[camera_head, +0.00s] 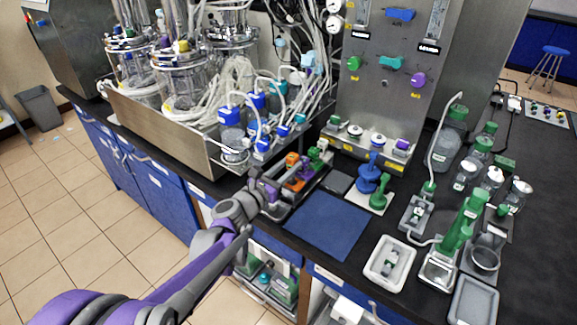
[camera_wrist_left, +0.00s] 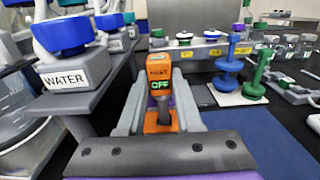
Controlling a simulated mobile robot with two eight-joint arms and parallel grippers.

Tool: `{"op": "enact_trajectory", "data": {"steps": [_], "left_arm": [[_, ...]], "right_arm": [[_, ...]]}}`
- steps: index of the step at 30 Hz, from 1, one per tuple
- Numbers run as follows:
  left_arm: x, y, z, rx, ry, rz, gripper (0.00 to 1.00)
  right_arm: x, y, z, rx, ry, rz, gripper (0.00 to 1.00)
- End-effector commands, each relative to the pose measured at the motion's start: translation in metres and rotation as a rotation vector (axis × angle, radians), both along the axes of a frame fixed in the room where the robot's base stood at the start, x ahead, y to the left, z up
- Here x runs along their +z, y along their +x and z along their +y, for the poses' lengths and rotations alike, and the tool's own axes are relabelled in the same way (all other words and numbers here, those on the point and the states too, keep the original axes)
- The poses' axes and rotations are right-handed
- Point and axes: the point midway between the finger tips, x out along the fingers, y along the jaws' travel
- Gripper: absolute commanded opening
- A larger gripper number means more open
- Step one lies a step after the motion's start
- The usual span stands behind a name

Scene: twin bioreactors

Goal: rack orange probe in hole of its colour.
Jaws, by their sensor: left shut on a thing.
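The orange probe (camera_wrist_left: 158,70) stands between the two grey fingers of my left gripper (camera_wrist_left: 160,108) in the left wrist view. Its small dark display reads OFF in green. My left gripper is shut on it. In the head view my left gripper (camera_head: 272,189) reaches in at the bench's front edge, at a low rack (camera_head: 284,211) with orange, purple and green parts. The probe's lower end and the rack's holes are hard to make out, so I cannot tell whether it sits in a hole. My right gripper is not in view.
A blue mat (camera_head: 327,225) lies clear to the right of the rack. Blue and green stands (camera_head: 368,178) rise behind it. A metal tray wall (camera_head: 165,135) with glass vessels and tubing is at left. A white tray (camera_head: 390,262) lies right of the mat.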

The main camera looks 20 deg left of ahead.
Motion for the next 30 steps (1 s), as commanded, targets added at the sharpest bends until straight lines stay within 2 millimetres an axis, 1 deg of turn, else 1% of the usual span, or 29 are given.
{"op": "enact_trajectory", "data": {"steps": [8, 21, 30], "left_arm": [[0.0, 0.0, 0.0, 0.0, 0.0, 0.0, 0.0], [-0.012, 0.0, 0.0, 0.0, 0.0, 0.0, 0.0], [-0.014, 0.0, 0.0, 0.0, 0.0, 0.0, 0.0]], "right_arm": [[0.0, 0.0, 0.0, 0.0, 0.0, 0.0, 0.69], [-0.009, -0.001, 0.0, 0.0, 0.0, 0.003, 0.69], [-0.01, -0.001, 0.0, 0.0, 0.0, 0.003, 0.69]]}}
